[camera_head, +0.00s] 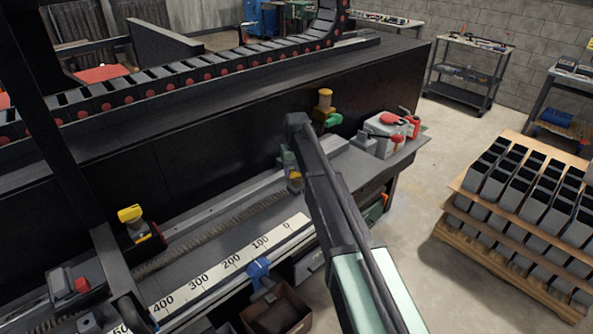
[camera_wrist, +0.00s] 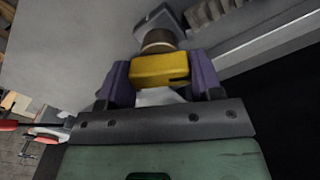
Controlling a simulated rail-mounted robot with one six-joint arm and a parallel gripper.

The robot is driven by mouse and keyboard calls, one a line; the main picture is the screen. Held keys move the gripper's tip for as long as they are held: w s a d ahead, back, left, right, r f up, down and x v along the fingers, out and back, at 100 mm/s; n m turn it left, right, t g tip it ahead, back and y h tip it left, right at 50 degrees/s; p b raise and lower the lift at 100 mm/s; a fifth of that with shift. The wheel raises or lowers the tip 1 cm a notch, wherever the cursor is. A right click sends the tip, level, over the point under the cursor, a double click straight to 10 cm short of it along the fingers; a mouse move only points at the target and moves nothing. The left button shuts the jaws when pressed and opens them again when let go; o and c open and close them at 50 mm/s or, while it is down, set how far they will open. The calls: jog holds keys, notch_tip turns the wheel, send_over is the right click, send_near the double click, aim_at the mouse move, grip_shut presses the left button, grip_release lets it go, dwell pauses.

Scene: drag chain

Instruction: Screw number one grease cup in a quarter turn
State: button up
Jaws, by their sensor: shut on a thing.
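My gripper (camera_wrist: 162,76) has its two purple fingers shut on a yellow grease cup (camera_wrist: 160,70), one finger on each side. The cup sits on a brownish round neck (camera_wrist: 158,40) above a grey block. Another yellow cup (camera_head: 130,213) stands at the left by the rail. A yellow-topped fitting with a green part (camera_head: 325,108) stands behind my gripper. I see no number on the cups.
A black drag chain (camera_head: 190,80) runs along the top of the dark machine. A white scale (camera_head: 235,262) lines the bench front. A grey box with red parts (camera_head: 388,130) stands at the bench's right end. A pallet of black-topped blocks (camera_head: 520,190) is on the floor at right.

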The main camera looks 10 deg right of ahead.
jog(key=m, duration=1.2)
jog(key=shift+m, duration=0.3)
dwell(0.3)
jog(key=o, duration=0.9)
jog(key=shift+r, duration=0.1)
notch_tip(320, 180, up, 11)
jog(key=p, duration=1.1)
